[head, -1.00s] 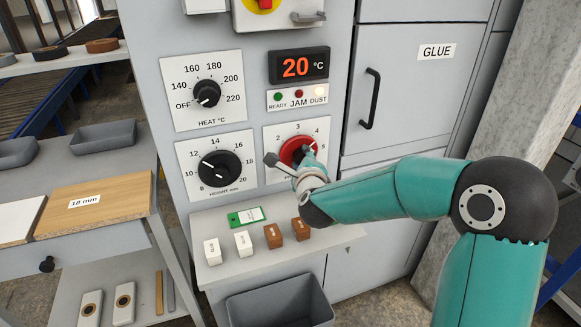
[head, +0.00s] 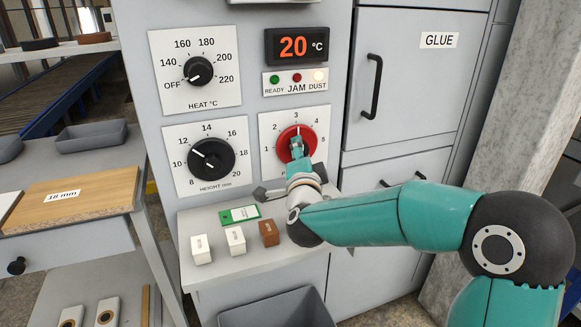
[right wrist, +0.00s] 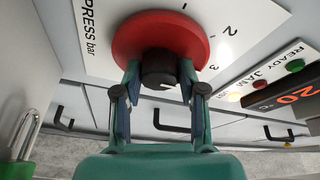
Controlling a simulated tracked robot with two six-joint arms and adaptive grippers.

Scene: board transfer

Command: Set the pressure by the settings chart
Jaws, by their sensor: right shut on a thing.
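The red pressure knob (head: 288,146) is on a white dial plate (head: 267,125) marked 1 to 5. Its white mark points up, near the 3. My right gripper (head: 299,150) is shut on the knob's black middle grip; the right wrist view shows a finger on each side of this grip (right wrist: 159,68). That view also shows the red disc (right wrist: 160,35) and the words PRESS bar. My wrist covers the dial's lower part in the head view. I cannot make out a settings chart. My left gripper is not in view.
The display (head: 296,46) reads 20 °C and the dust light (head: 319,75) glows.

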